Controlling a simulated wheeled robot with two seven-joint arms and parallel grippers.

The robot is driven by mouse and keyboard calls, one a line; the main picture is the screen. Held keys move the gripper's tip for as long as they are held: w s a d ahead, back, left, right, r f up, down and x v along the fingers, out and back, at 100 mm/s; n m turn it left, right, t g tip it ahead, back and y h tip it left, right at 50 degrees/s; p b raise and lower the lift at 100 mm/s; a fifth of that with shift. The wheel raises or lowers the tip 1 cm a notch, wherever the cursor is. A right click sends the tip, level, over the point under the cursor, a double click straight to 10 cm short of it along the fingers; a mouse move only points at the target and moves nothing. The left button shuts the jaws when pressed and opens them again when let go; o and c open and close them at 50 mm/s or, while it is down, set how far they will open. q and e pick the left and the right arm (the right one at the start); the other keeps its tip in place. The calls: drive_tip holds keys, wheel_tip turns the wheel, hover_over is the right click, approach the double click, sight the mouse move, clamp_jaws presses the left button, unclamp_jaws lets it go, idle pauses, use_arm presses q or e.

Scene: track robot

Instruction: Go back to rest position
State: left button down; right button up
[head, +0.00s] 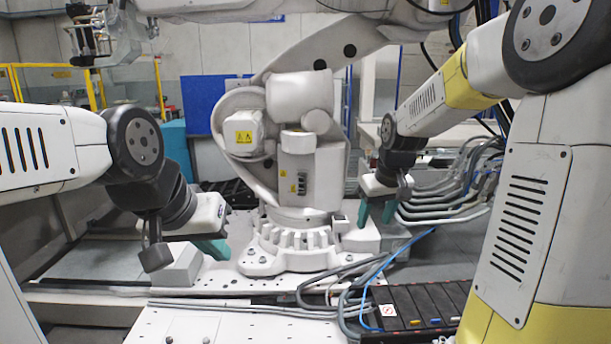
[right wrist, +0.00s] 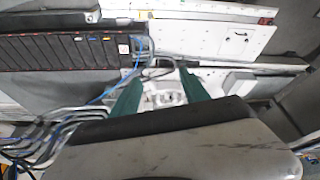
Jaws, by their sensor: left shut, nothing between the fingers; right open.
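My left gripper (head: 212,248) has teal fingers and hangs at the left of the head view, in front of the white robot base. Its fingers are together with nothing between them. My right gripper (head: 376,212) hangs to the right of that base, pointing down, with its two teal fingers apart. It also shows in the right wrist view (right wrist: 161,92), open, with no object held between the fingers.
A large white industrial robot (head: 300,150) stands on a white plate between my grippers. Grey hoses (head: 445,200) lie at the right, beside my right arm. A black slotted cable tray (head: 425,305) and a blue cable (head: 372,300) lie at front right. Yellow railing (head: 95,88) stands back left.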

drive_tip(key=s+a+r+m+t, duration=0.1)
drive_tip(key=s+r, duration=0.2)
drive_tip(key=s, duration=0.8)
drive_tip(key=s+a+r+m+t+y, duration=0.1)
drive_tip(key=s+r, duration=0.2)
drive_tip(key=s, duration=0.8)
drive_tip(key=shift+s+a+r+m, duration=0.25)
drive_tip(key=shift+a+m, duration=0.15)
